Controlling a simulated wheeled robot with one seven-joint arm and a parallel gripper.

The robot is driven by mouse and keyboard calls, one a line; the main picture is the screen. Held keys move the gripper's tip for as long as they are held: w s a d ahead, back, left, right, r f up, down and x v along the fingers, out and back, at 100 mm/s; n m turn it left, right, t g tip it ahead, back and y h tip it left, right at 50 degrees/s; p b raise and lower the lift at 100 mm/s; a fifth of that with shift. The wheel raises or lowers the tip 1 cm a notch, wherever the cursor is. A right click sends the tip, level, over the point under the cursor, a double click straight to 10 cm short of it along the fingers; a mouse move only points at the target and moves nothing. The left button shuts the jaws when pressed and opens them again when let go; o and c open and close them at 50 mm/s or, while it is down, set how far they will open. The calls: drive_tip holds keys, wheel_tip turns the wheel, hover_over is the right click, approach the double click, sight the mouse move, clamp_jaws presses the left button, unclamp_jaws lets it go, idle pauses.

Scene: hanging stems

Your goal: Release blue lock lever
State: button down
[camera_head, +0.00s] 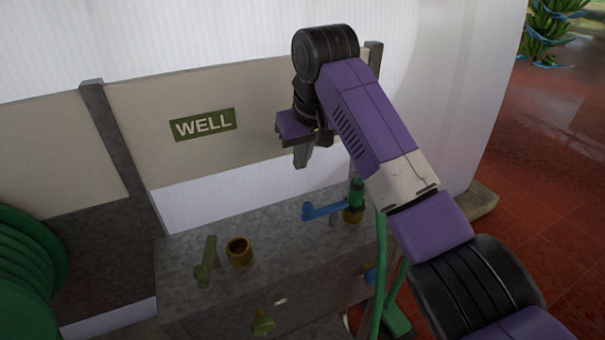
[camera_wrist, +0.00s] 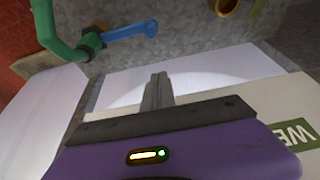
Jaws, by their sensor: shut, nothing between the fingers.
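The blue lock lever (camera_head: 324,210) sticks out to the left from a green hose fitting (camera_head: 357,193) on top of the grey bench. In the wrist view the blue lever (camera_wrist: 132,31) lies at the upper left, joined to the green fitting (camera_wrist: 90,43). My gripper (camera_head: 301,158) is above and behind the lever, near the cream board, and apart from it. In the wrist view my gripper's fingers (camera_wrist: 157,85) are together with nothing between them.
The grey bench (camera_head: 200,255) also holds a brass socket (camera_head: 239,251) and an olive-green lever (camera_head: 206,262). A "WELL" sign (camera_head: 203,124) is on the board behind. A green hose coil (camera_head: 28,265) stands at left. A green hose (camera_head: 380,265) hangs beside the bench.

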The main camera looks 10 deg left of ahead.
sight(326, 206)
wheel_tip(326, 206, down, 9)
drive_tip(key=p, duration=0.1)
drive_tip(key=shift+s+d+r+p, duration=0.2)
drive_tip(key=shift+s+d+p, duration=0.1)
drive_tip(key=shift+s, duration=0.15)
idle(0.5)
idle(0.4)
